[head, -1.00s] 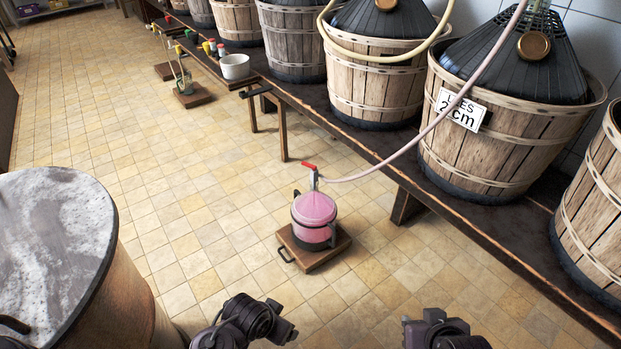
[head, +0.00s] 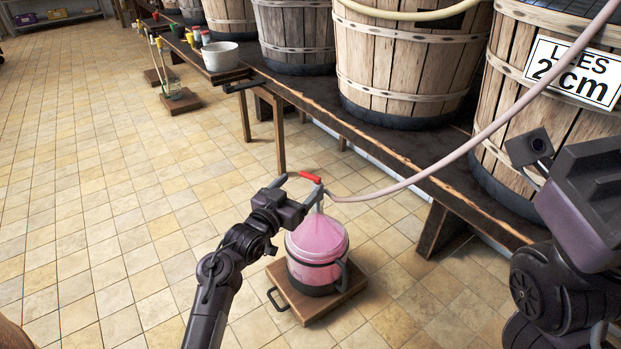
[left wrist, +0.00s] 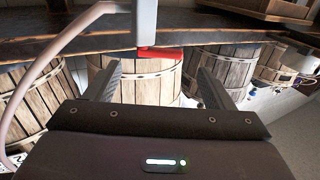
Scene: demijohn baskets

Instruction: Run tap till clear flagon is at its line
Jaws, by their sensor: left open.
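The flagon (head: 317,255), with pink showing through it and a dark band and handle, stands on a small wooden board on the floor. Its fill line cannot be made out. Above it is a tap with a red lever (head: 310,177), joined to a pale pink hose (head: 440,178). My left gripper (head: 303,186) is open at the tap. In the left wrist view the red lever (left wrist: 160,53) and grey tap body (left wrist: 147,22) show ahead, between the spread fingers. My right arm's wrist part (head: 580,200) is close at the right; its fingers do not show.
A long wooden bench (head: 395,150) with slatted baskets runs behind the flagon. A basket (head: 530,95) carries a "LEES 2 cm" sign (head: 575,72). Other vessels on boards (head: 180,100) stand further back. The left floor is clear.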

